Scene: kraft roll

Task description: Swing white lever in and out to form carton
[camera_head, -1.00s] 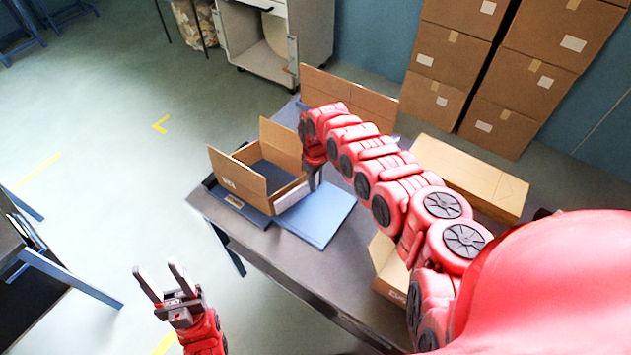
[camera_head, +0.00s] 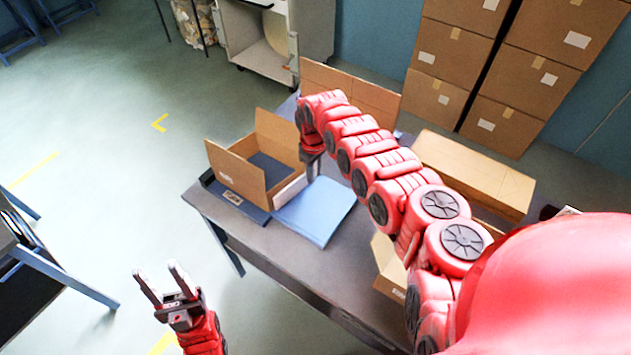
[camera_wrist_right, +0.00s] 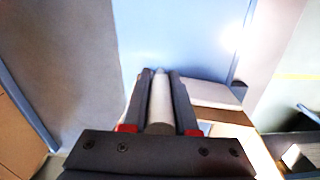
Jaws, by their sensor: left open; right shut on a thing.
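An open carton (camera_head: 238,176) stands on a dark blue base (camera_head: 238,203) at the left end of the table. A flat blue plate (camera_head: 318,208) lies beside it. In the right wrist view my right gripper (camera_wrist_right: 160,75) is shut on a pale white rod, the white lever (camera_wrist_right: 160,103), which lies lengthwise between the fingers. In the head view the right gripper (camera_head: 312,170) is at the right side of the carton, its fingertips largely hidden by the arm. My left gripper (camera_head: 161,285) is open and empty, over the floor left of the table.
The grey table (camera_head: 262,247) also bears a long carton (camera_head: 475,172) at the right and upright cardboard (camera_head: 352,95) behind my right arm. Stacked boxes (camera_head: 530,80) stand by the wall. A grey cabinet (camera_head: 262,35) stands behind.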

